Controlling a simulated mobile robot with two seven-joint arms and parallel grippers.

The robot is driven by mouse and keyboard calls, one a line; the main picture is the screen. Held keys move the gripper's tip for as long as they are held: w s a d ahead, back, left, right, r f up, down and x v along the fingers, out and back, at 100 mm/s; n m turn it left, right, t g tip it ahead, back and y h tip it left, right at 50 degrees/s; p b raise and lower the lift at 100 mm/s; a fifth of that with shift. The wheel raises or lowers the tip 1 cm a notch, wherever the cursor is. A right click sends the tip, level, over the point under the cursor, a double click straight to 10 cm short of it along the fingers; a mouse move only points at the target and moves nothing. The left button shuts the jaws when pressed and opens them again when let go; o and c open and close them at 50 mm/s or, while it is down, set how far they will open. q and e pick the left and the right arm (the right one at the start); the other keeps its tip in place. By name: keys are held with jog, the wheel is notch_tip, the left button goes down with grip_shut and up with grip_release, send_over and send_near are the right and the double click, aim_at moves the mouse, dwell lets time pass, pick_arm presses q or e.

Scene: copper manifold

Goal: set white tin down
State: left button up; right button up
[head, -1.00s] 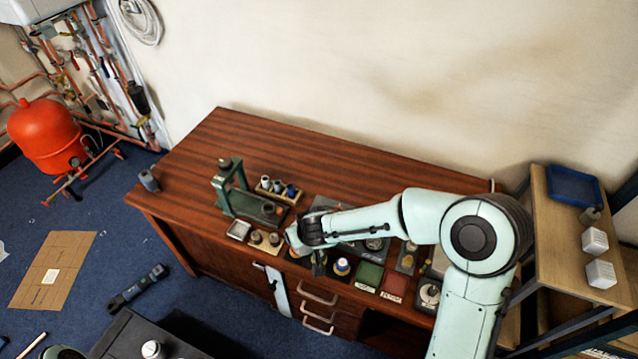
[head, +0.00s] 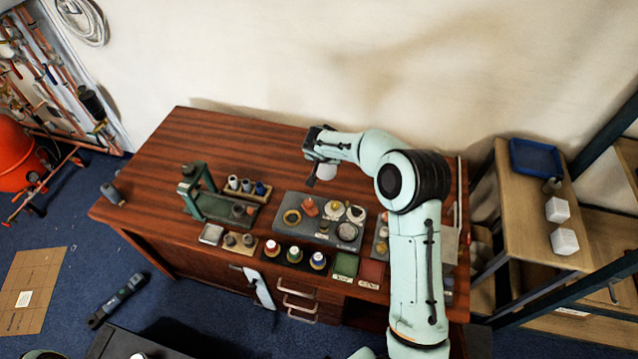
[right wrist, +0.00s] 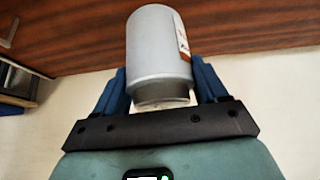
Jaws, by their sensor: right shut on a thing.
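The white tin (head: 326,172) is held by my right gripper (head: 318,160) above the back part of the brown wooden bench. In the right wrist view the tin (right wrist: 158,45) is a pale cylinder with a label at its edge and a narrower dark end. It sits between the two blue fingers of the gripper (right wrist: 160,92), which is shut on it. The tin looks clear of the bench top (head: 240,140), but the exact height is hard to tell. My left gripper is not in view.
A grey tray (head: 283,232) with small parts lies below the tin. Several banded bottles (head: 294,254), a green mat (head: 345,266) and a red mat (head: 372,272) line the front. A green press (head: 192,190) stands left. The bench's back left is clear.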

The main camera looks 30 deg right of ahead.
send_over(325, 195)
notch_tip(325, 195, down, 12)
jog(key=shift+f, duration=0.25)
jog(key=shift+f, duration=0.1)
jog(key=o, duration=1.3)
jog(key=shift+s, duration=0.1)
